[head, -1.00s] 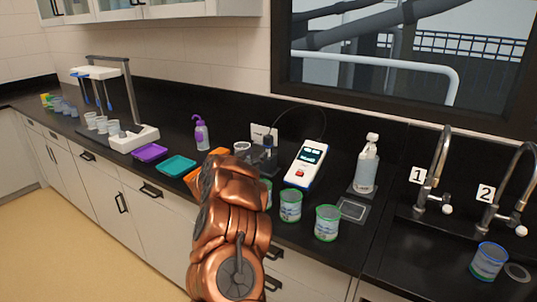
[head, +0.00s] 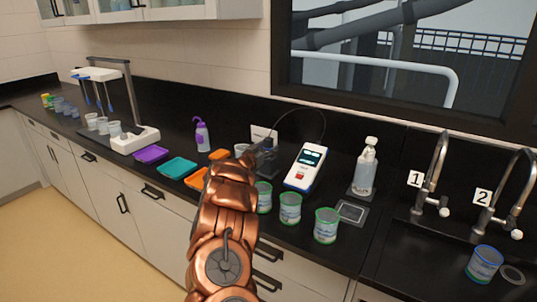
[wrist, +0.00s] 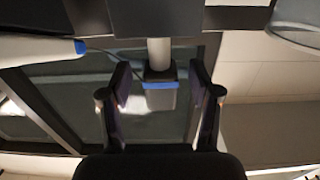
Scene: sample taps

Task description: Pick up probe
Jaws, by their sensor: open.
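The probe stands upright in a small dark holder beside the meter. In the wrist view, which looks upside down, the probe (wrist: 160,79) shows a pale shaft, a blue band and a greyish end. My gripper (wrist: 160,82) is open, one finger on each side of the probe's upper part, with a visible gap on both sides. In the head view my gripper (head: 260,158) is a small dark shape at the holder, and it largely hides the probe. The white and blue meter (head: 305,166) stands just right of it, and a dark cable arcs between them.
Several green-rimmed cups, one nearest the front (head: 327,226), stand right of my arm.

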